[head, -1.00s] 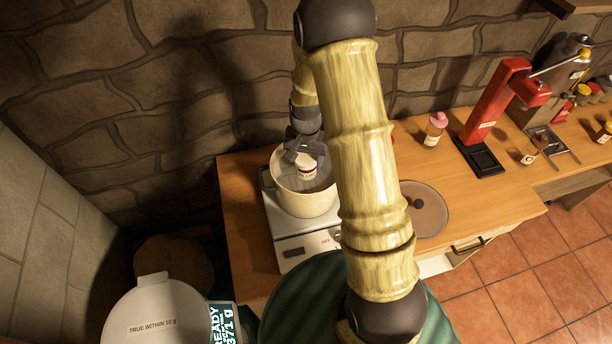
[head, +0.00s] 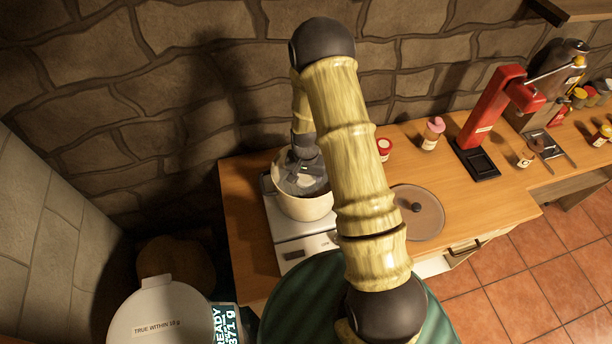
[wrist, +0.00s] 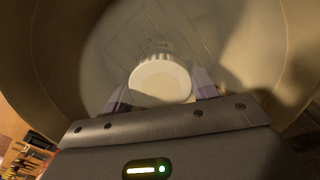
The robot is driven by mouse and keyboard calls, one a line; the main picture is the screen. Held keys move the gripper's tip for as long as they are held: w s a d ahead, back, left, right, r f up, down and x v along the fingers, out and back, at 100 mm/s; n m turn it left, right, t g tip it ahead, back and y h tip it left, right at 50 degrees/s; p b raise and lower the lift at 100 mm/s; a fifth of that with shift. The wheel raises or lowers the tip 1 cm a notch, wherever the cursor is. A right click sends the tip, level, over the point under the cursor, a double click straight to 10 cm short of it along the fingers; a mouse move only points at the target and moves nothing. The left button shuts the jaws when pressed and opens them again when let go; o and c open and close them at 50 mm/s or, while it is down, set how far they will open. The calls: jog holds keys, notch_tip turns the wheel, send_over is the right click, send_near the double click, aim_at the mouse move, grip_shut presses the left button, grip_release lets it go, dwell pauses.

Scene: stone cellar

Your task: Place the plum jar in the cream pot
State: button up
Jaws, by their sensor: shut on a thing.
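The cream pot (head: 305,208) stands open on the grey hob or scale at the counter's left end. My gripper (head: 305,182) reaches down inside its mouth. In the wrist view, the fingers (wrist: 160,95) are shut on a white-lidded jar, taken as the plum jar (wrist: 160,80). The jar is inside the pot's walls, seen from above, with its lid up. Its label and base are hidden, so I cannot tell whether it touches the pot's floor. The pot's wall also surrounds the view in the wrist picture (wrist: 60,60).
A glass lid (head: 428,222) lies right of the pot. A red-lidded jar (head: 384,150), a pink-topped jar (head: 431,135) and a red press (head: 492,110) stand farther right. The stone wall is close behind. A round white device (head: 165,310) is at lower left.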

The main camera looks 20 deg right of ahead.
jog(key=shift+f, duration=0.15)
jog(key=o, duration=1.1)
jog(key=shift+o, duration=0.2)
notch_tip(320, 180, up, 12)
jog(key=b, duration=0.4)
jog(key=shift+b, duration=0.4)
jog(key=shift+s+r, duration=0.1)
jog(key=shift+r, duration=0.1)
jog(key=s+r+n+t, duration=0.1)
jog(key=s+r+n, duration=0.1)
jog(key=s+r, duration=0.2)
jog(key=s+r+n+t, duration=0.1)
jog(key=s+r+n, duration=0.2)
jog(key=s, duration=0.8)
jog(key=shift+s+r+t, duration=0.15)
jog(key=shift+r+t, duration=0.15)
jog(key=shift+r, duration=0.65)
